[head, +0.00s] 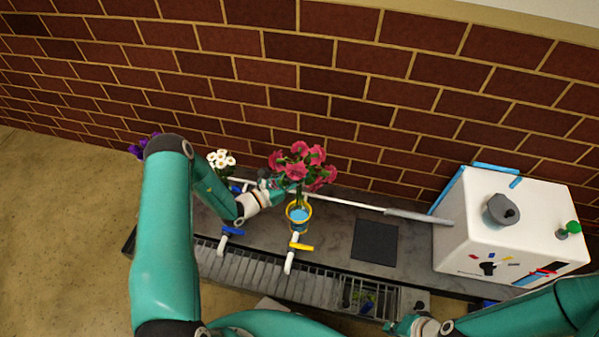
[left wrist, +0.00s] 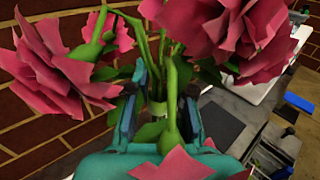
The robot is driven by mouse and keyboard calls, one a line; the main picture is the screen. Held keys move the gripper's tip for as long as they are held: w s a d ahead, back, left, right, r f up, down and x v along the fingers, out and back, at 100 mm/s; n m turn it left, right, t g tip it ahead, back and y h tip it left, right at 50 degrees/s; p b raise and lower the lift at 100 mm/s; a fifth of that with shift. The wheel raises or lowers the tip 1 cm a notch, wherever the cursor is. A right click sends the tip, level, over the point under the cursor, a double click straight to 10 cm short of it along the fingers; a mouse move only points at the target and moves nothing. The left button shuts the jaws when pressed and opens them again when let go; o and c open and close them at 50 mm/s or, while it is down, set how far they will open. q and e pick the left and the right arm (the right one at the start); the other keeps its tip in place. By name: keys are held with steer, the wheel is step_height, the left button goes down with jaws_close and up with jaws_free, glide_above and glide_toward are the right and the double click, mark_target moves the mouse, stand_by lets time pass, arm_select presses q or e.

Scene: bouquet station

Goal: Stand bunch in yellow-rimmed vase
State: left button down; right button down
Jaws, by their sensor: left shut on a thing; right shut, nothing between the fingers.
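The bunch of dark pink flowers (head: 303,163) is upright above the yellow-rimmed vase (head: 298,212) in the head view. My left gripper (head: 282,187) is shut on its green stems just above the vase. In the left wrist view, blooms (left wrist: 225,35) fill the top, and stems pass between the left gripper's fingers (left wrist: 158,105). The stem ends are hidden, and I cannot tell whether they are inside the vase's rim. A blue surface shows within the vase opening. My right gripper (head: 402,325) is shut and empty at the bottom, away from the vase.
White flowers (head: 222,159) stand left of the bunch, and purple flowers (head: 140,147) show behind my left arm. A yellow-handled tap (head: 300,246) and blue-handled tap (head: 232,231) are in front. A dark square mat (head: 375,242) and white box (head: 500,240) lie to the right.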

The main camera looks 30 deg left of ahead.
mark_target(298, 199)
arm_select(q)
steer(key=shift+f+b, duration=5.15)
steer(key=shift+f, duration=1.45)
steer(key=shift+f+b, duration=0.45)
steer(key=shift+f, duration=0.1)
steer(key=c, duration=0.9)
jaws_free()
steer(key=shift+c, duration=0.2)
steer(key=shift+s+a, duration=0.1)
steer(key=shift+s, duration=0.05)
